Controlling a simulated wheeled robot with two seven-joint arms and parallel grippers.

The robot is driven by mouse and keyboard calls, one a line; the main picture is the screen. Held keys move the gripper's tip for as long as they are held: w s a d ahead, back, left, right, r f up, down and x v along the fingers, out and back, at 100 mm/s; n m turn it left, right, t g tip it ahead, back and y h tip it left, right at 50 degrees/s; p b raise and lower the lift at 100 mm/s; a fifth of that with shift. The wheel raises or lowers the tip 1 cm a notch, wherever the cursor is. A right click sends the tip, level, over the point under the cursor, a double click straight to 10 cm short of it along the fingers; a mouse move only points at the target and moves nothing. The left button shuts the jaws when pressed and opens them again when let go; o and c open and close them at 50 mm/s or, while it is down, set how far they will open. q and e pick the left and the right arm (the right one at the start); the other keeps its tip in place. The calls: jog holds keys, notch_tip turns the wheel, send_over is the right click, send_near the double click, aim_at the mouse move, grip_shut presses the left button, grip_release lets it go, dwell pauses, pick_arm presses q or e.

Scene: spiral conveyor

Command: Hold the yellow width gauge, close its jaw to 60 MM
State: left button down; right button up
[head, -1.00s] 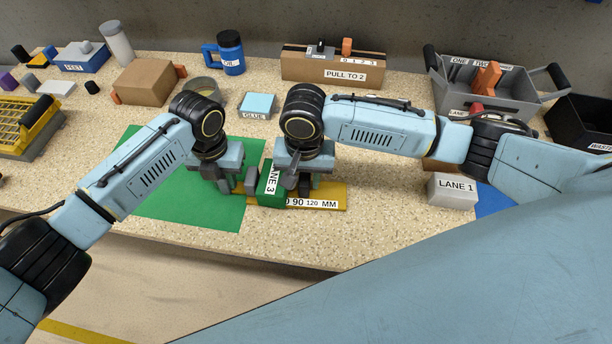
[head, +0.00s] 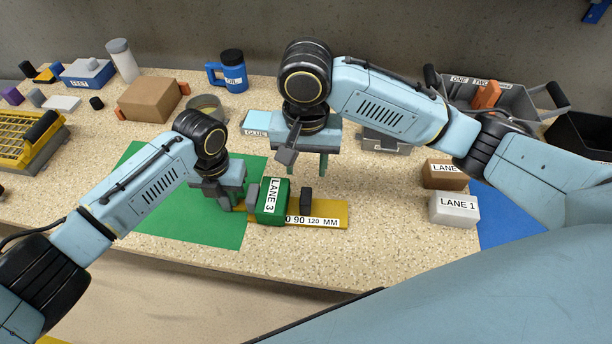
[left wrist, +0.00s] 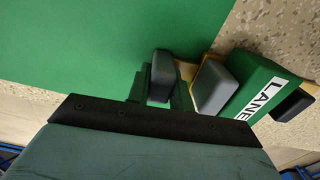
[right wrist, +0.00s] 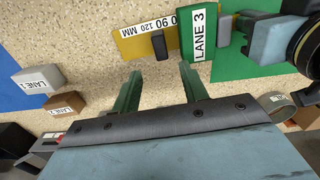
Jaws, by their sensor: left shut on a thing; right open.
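The yellow width gauge (head: 335,212) lies at the front of the table, its right part labelled "0 90 120 MM". The green LANE 3 block (head: 270,203) stands on it, between a grey jaw (head: 252,192) on the left and a black jaw (head: 306,198) on the right. A gap shows between block and black jaw. My left gripper (left wrist: 160,90) is shut on a dark grey block (left wrist: 161,75) at the gauge's left end. My right gripper (head: 309,165) is open and empty, above and behind the black jaw; its fingers show in the right wrist view (right wrist: 158,75).
The gauge's left end is over a green mat (head: 200,225). The LANE 1 block (head: 453,210) and a brown block (head: 445,174) stand right, by a blue mat (head: 505,220). A GLUE box (head: 262,122) and a grey tray (head: 520,95) are behind. Table between gauge and LANE 1 is clear.

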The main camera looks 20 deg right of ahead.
aim_at(306, 201)
jog(key=shift+r, duration=0.55)
jog(key=shift+c, duration=0.3)
